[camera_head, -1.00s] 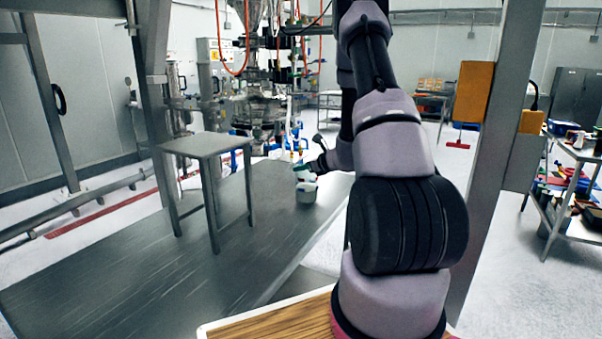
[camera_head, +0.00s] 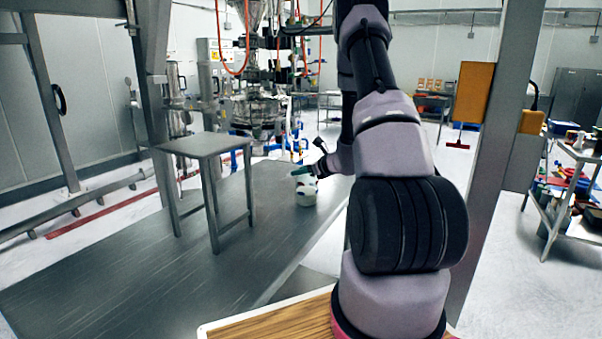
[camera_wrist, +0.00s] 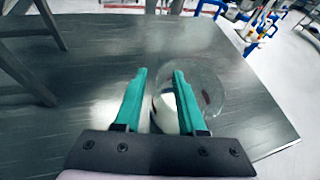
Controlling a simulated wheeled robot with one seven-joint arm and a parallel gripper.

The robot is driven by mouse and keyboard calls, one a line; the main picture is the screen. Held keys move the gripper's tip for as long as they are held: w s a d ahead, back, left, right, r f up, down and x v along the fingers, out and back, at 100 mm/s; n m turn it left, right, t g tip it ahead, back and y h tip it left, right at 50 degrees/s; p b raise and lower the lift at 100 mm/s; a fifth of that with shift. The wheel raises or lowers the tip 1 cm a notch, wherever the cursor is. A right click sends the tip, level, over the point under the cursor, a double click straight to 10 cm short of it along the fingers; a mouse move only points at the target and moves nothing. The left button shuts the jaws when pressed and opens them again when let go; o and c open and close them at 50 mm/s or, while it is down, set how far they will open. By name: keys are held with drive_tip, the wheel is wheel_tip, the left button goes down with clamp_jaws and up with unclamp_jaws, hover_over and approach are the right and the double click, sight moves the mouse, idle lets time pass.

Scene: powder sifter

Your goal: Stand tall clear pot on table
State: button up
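A clear round pot (camera_wrist: 213,78) with some white at its lower left shows in the wrist view, beyond my fingertips. In the head view the pot (camera_head: 306,194) is small and whitish, with dark marks, on the grey metal surface (camera_head: 215,265). I cannot tell for sure whether it is upright or tilted. My gripper (camera_wrist: 160,72) has two teal fingers set apart. The right finger overlaps the pot in the view and hides part of it. In the head view my gripper (camera_head: 300,171) is just above the pot.
A small metal table (camera_head: 205,144) with thin legs stands left of the pot on the same surface. Blue-legged equipment (camera_head: 258,112) is behind. A grey post (camera_head: 495,140) and a loaded shelf (camera_head: 570,185) are at the right.

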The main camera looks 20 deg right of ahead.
drive_tip(key=v, duration=1.1)
drive_tip(key=s+a+r+n+g+y, duration=0.25)
drive_tip(key=s+a+r+n, duration=0.25)
drive_tip(key=a+r+n, duration=0.3)
drive_tip(key=s+a+r+n+g+y, duration=0.2)
drive_tip(key=s+a+r+n+g, duration=0.3)
drive_tip(key=a+r, duration=0.45)
drive_tip(key=s+r+n+t+h, duration=0.1)
drive_tip(key=s+r+n+h, duration=0.2)
drive_tip(key=s+n, duration=0.4)
drive_tip(key=s+a+r+n+t+h, duration=0.1)
drive_tip(key=s+r+n+h, duration=0.3)
drive_tip(key=s+n, duration=0.3)
drive_tip(key=shift+s+r, duration=0.45)
drive_tip(key=shift+s, duration=0.7)
